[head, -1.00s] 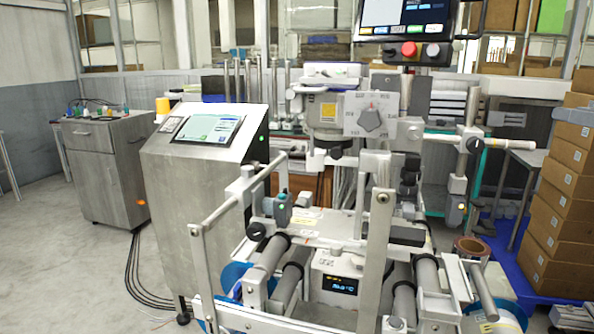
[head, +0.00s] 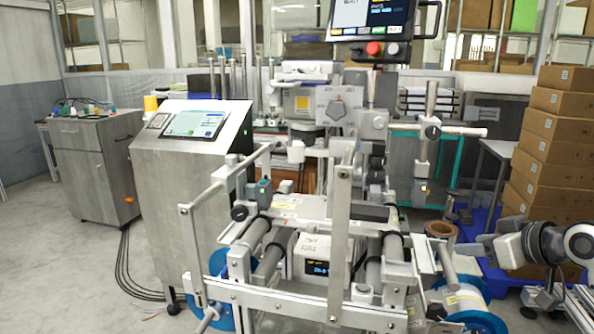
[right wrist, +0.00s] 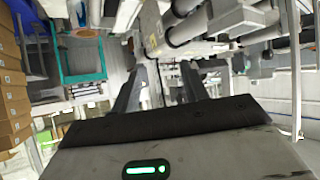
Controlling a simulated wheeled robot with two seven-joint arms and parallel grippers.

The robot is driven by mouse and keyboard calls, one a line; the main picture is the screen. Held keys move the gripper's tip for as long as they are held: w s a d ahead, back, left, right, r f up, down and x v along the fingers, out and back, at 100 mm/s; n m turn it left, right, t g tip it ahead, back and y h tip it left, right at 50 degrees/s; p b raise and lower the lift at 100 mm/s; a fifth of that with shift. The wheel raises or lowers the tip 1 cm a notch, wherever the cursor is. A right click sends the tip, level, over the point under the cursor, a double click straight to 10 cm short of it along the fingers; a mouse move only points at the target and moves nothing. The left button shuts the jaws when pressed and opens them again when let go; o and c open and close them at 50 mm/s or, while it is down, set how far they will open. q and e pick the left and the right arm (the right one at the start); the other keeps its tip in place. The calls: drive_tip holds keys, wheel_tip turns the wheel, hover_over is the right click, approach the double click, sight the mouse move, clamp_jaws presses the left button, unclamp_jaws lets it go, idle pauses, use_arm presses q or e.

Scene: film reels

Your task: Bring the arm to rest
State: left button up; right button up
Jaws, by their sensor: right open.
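My right arm comes in from the right edge of the head view, with its gripper (head: 472,248) pointing left beside the right side of the film machine (head: 345,215). In the right wrist view the gripper (right wrist: 160,88) has its two dark fingers spread apart, with nothing between them. The machine's rollers and frame show beyond the fingers. A brown roll (head: 441,230) is close to the gripper in the head view; whether they touch cannot be told. Blue reels (head: 221,264) sit low on the machine, one at its left and one at its lower right (head: 486,319). My left gripper is not seen.
Stacked cardboard boxes (head: 557,128) stand at the right, on a blue base. A grey console with a screen (head: 195,124) stands left of the machine, and a grey cabinet (head: 98,165) farther left. Black cables lie on the floor. Open floor (head: 65,270) is at the left.

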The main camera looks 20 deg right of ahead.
drive_tip(key=s+a+f+n+g, duration=0.1)
drive_tip(key=s+a+f+g, duration=0.2)
drive_tip(key=s+a+f, duration=0.35)
drive_tip(key=s+a+f+g, duration=0.2)
drive_tip(key=s+a+f, duration=0.2)
drive_tip(key=a+f, duration=0.6)
drive_tip(key=s+a+f+g, duration=0.3)
drive_tip(key=s+a+f, duration=0.3)
drive_tip(key=s+a, duration=0.4)
use_arm(q)
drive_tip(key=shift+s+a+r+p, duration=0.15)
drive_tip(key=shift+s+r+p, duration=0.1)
drive_tip(key=shift+p, duration=0.7)
use_arm(e)
drive_tip(key=w+a+t+y, duration=0.2)
drive_tip(key=w+a+t, duration=0.2)
drive_tip(key=a+t, duration=0.2)
drive_tip(key=shift+w+f+t+y, duration=0.35)
drive_tip(key=shift+f+t, duration=0.1)
drive_tip(key=shift+t, duration=0.15)
